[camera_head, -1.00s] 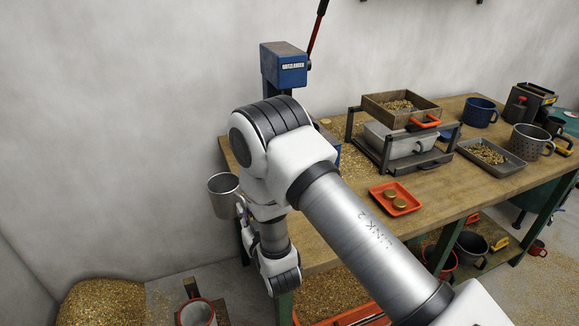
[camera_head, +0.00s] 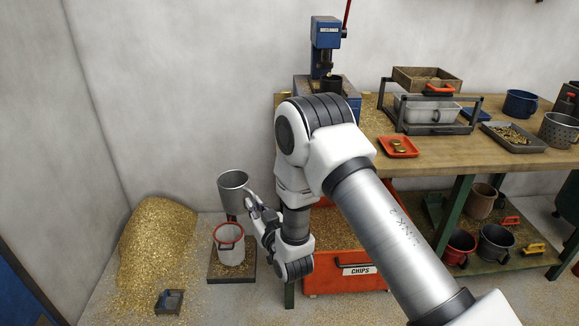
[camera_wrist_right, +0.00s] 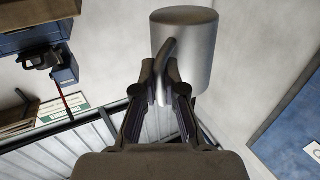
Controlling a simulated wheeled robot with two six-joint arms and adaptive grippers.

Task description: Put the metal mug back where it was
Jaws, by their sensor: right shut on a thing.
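The metal mug (camera_head: 232,196) is a plain grey cup, held upright with its mouth up, left of the workbench. My right gripper (camera_head: 253,203) is shut on its handle, on the mug's right side. In the right wrist view the fingers (camera_wrist_right: 165,85) close around the handle, and the mug's body (camera_wrist_right: 188,50) is beyond them. In the head view the mug appears just above a white pot with a red rim (camera_head: 231,254); I cannot tell the gap in depth. My left gripper is out of view.
The white pot stands on a dark low base (camera_head: 218,272) on the floor. A heap of brass chips (camera_head: 155,245) lies left, with a small dark tray (camera_head: 169,301) before it. The workbench (camera_head: 440,155) bears a blue press (camera_head: 326,45), an orange tray (camera_head: 398,153) and mugs.

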